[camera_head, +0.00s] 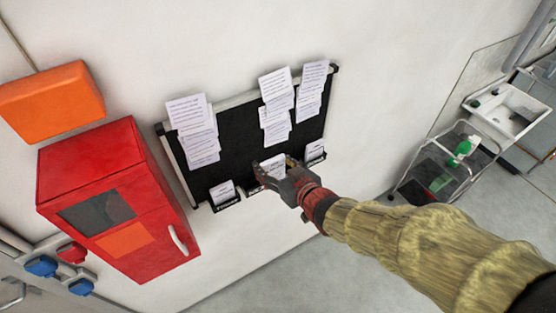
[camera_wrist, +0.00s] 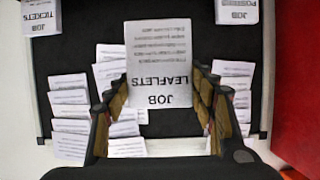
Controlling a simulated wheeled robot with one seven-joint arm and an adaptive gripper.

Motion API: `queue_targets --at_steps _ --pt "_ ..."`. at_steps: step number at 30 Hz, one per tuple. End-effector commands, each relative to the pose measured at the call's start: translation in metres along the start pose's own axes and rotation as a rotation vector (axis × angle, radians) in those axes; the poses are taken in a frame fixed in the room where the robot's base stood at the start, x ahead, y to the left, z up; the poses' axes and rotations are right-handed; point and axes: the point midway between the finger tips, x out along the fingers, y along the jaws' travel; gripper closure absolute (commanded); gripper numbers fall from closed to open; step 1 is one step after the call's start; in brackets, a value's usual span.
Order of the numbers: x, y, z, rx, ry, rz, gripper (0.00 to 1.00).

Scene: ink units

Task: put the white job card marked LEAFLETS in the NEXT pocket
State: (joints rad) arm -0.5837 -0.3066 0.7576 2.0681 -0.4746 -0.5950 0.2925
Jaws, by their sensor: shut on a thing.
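The white job card marked LEAFLETS (camera_wrist: 158,60) is held between the fingers of my gripper (camera_head: 268,176), its print upside down in the wrist view. My gripper is shut on it and stands at the lower middle of the black board (camera_head: 240,140). The card looks larger than the other job cards, so it seems nearer the wrist camera and in front of the board. Two pockets with cards show in the head view, a left pocket (camera_head: 228,204) and a right pocket (camera_head: 316,159). Their labels are too small to read. The middle of the pocket row is largely hidden by my gripper.
A TICKETS card (camera_wrist: 42,16) and a POSTERS card (camera_wrist: 238,14) flank the held card. Several printed sheets (camera_head: 190,115) hang on the board's upper part. A red cabinet (camera_head: 115,200) stands left, below an orange box (camera_head: 50,100). A wire trolley (camera_head: 440,165) stands right.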

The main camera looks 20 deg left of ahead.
Motion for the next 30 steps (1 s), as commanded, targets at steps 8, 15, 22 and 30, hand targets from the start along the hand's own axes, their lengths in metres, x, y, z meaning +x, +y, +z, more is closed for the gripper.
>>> queue_targets --at_steps 8,15,22,30 --pt "-0.033 -0.026 0.005 -0.001 0.003 -0.002 0.7" --pt "-0.046 -0.039 0.016 0.001 -0.002 -0.002 0.7" --pt "-0.001 -0.033 0.018 0.001 -0.004 -0.002 0.7" --pt "0.055 -0.026 0.026 0.002 -0.005 -0.001 0.7"
